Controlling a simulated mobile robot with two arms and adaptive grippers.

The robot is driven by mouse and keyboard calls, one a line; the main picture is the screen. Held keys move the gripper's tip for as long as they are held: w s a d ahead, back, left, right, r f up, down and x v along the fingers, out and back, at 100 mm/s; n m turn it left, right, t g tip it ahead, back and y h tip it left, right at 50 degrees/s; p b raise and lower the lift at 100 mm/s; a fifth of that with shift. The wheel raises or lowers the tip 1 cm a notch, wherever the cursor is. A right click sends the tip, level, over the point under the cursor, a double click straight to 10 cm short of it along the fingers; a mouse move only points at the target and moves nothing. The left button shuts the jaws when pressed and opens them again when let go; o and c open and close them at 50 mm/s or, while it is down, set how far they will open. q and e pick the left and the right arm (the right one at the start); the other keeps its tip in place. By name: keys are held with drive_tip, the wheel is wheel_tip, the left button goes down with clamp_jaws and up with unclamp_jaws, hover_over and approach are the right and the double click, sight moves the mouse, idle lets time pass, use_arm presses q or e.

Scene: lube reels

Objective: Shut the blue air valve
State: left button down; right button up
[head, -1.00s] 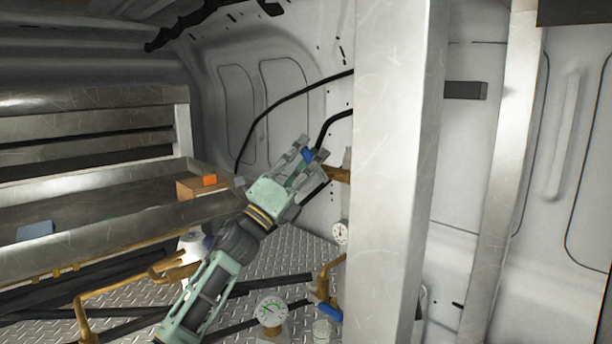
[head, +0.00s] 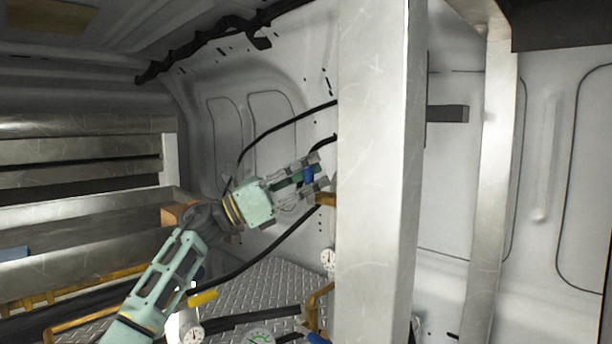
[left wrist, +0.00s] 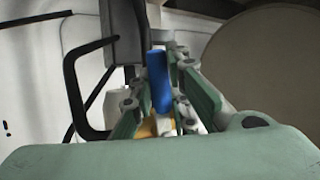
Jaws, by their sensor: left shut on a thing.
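The blue air valve handle (head: 308,174) sits between the fingers of my left gripper (head: 312,172), just left of the tall metal post. In the left wrist view the blue handle (left wrist: 158,82) stands upright between the two fingers, and my left gripper (left wrist: 160,100) is shut on it. A brass fitting (head: 325,199) shows just below the fingertips, partly hidden by the post. My right gripper is in neither view.
A broad metal post (head: 375,180) stands right beside the gripper. Black hoses run along the white van wall (head: 235,135). Metal shelves (head: 80,150) are at left. Gauges (head: 192,331) and brass pipes are below, over the tread-plate floor (head: 265,285).

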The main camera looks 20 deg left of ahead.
use_arm(q)
drive_tip(key=shift+d+f+m+g, duration=0.25)
drive_tip(key=shift+d+m+g, duration=0.15)
drive_tip(key=shift+g, duration=0.1)
drive_tip(key=c, duration=1.7)
unclamp_jaws()
drive_tip(key=shift+a+r, duration=0.1)
drive_tip(key=shift+r, duration=0.1)
drive_tip(key=v, duration=1.2)
drive_tip(key=shift+s, duration=0.1)
